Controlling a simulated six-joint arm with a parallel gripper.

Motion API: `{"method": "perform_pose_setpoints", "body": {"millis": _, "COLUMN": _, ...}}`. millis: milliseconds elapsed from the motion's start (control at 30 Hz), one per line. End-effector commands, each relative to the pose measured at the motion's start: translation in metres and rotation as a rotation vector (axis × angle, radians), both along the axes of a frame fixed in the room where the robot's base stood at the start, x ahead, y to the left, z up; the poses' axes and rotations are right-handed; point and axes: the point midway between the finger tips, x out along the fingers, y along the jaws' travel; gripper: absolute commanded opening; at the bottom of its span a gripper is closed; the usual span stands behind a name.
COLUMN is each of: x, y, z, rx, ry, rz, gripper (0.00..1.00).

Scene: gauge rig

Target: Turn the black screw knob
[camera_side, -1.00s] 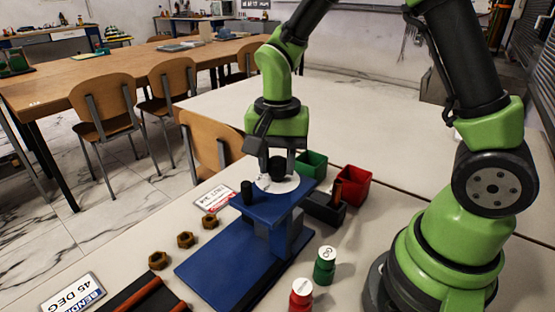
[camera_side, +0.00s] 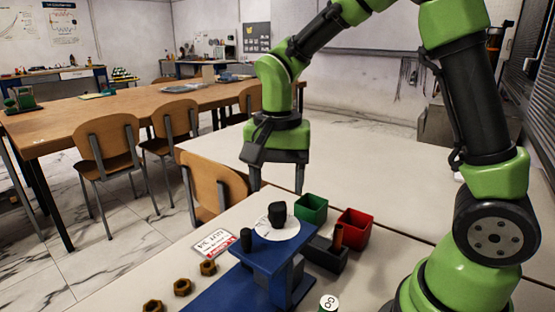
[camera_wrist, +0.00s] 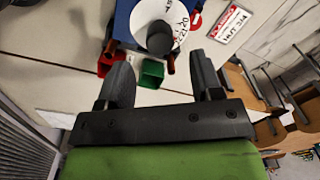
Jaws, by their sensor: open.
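A black knob (camera_side: 277,211) stands upright at the white dial disc (camera_side: 265,228) on top of the blue rig (camera_side: 262,260). A smaller black post (camera_side: 246,240) stands at the rig's left corner. My gripper (camera_side: 277,190) is open and empty, pointing down, with its fingertips above and apart from the knob. In the wrist view the round black knob (camera_wrist: 159,40) lies just past my open gripper (camera_wrist: 160,58), roughly centred between the fingers. The white disc (camera_wrist: 146,12) shows printed marks, partly covered by the knob.
A green bin (camera_side: 311,208), a red bin (camera_side: 355,228) and a dark box (camera_side: 327,257) with a brown peg stand right of the rig. Several brown nuts (camera_side: 208,267) and a printed card (camera_side: 213,245) lie left. A white-capped bottle (camera_side: 329,303) is at the front.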

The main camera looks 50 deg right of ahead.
Motion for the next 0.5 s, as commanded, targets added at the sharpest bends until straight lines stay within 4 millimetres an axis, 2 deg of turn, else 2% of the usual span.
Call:
{"method": "perform_pose_setpoints", "body": {"millis": 100, "x": 0.001, "y": 0.000, "z": 0.022, "rx": 0.000, "ry": -0.007, "rz": 0.000, "gripper": 0.60}}
{"method": "perform_pose_setpoints", "body": {"millis": 200, "x": 0.001, "y": 0.000, "z": 0.035, "rx": 0.000, "ry": -0.004, "rz": 0.000, "gripper": 0.60}}
{"method": "perform_pose_setpoints", "body": {"millis": 333, "x": 0.000, "y": 0.000, "z": 0.044, "rx": 0.000, "ry": -0.002, "rz": -0.001, "gripper": 0.60}}
{"method": "perform_pose_setpoints", "body": {"millis": 500, "x": 0.000, "y": 0.000, "z": 0.046, "rx": -0.001, "ry": 0.001, "rz": -0.001, "gripper": 0.60}}
